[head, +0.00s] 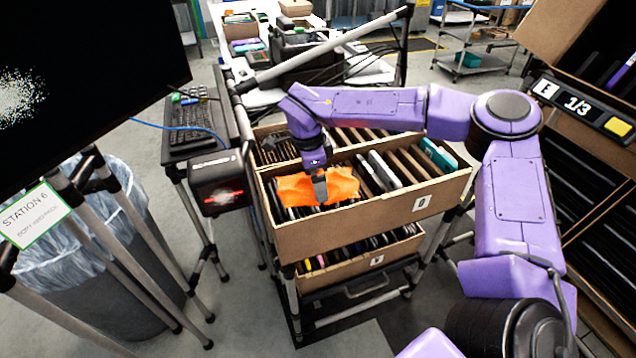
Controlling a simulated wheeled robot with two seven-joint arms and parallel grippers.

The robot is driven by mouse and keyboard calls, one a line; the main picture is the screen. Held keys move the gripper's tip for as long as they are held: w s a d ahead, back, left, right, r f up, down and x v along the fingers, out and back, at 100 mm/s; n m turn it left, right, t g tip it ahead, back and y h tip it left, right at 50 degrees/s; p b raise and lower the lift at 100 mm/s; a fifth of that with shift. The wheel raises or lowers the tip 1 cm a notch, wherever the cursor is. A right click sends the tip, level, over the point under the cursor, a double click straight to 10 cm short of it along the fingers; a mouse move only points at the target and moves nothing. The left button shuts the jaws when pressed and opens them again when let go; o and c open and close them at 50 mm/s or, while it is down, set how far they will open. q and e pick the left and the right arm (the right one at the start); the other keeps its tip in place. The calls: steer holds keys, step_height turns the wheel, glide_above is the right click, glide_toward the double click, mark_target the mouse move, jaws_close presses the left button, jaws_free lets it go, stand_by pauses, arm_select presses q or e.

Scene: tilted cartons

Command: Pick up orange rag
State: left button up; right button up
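The orange rag (341,183) lies crumpled on top of the filed items in the left half of the upper carton (437,201), which is labelled 0. My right arm comes in from the right, and its gripper (320,196) points down at the middle of the rag, touching or just over it. The fingertips are small and partly lost against the rag, so I cannot tell whether they are open or closed on it. My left gripper is not in view.
A lower carton (345,271) sits beneath on the rack. A keyboard (190,122) and a dark screen (85,75) stand at left. A lined bin (90,270) is at lower left. Shelving with a 1/3 display (577,104) is at right.

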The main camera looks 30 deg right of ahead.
steer(key=c, duration=1.1)
steer(key=shift+o, duration=0.2)
steer(key=shift+r, duration=0.1)
steer(key=shift+r, duration=0.25)
step_height(320, 180, up, 3)
steer(key=shift+w+f, duration=0.1)
steer(key=s+a+r+b, duration=0.1)
steer(key=s+a+r, duration=0.1)
steer(key=s+r, duration=0.3)
steer(key=s+a+r+b, duration=0.1)
steer(key=s+r, duration=0.3)
steer(key=s, duration=0.4)
steer(key=shift+s+a+r, duration=0.25)
steer(key=shift+a+r, duration=0.1)
steer(key=shift+a, duration=0.5)
steer(key=shift+o, duration=1)
steer(key=shift+c, duration=0.5)
